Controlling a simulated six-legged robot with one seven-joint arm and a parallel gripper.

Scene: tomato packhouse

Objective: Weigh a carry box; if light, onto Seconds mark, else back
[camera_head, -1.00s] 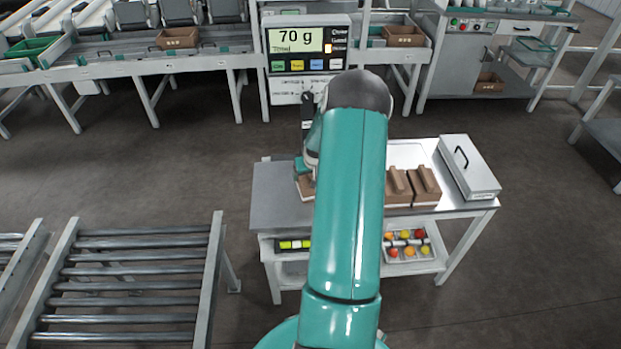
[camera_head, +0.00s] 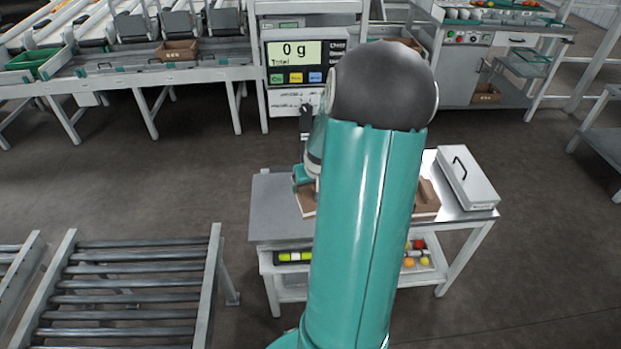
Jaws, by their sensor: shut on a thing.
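A brown carry box (camera_head: 307,203) is at the bench's left part, mostly hidden behind my arm. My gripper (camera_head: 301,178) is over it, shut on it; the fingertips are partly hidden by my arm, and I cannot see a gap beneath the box. The scale display (camera_head: 295,53) reads 0 g. The grey plate (camera_head: 268,212) lies at the bench's left end, beside and under the box in the picture. More brown carry box (camera_head: 428,197) shows at the right of my arm, partly covered. I cannot make out a Seconds mark.
A white lidded case (camera_head: 468,182) with a black handle stands at the bench's right end. A tray of tomatoes (camera_head: 428,262) is on the lower shelf. A roller conveyor (camera_head: 135,290) stands at left front. Open floor lies between it and the back tables.

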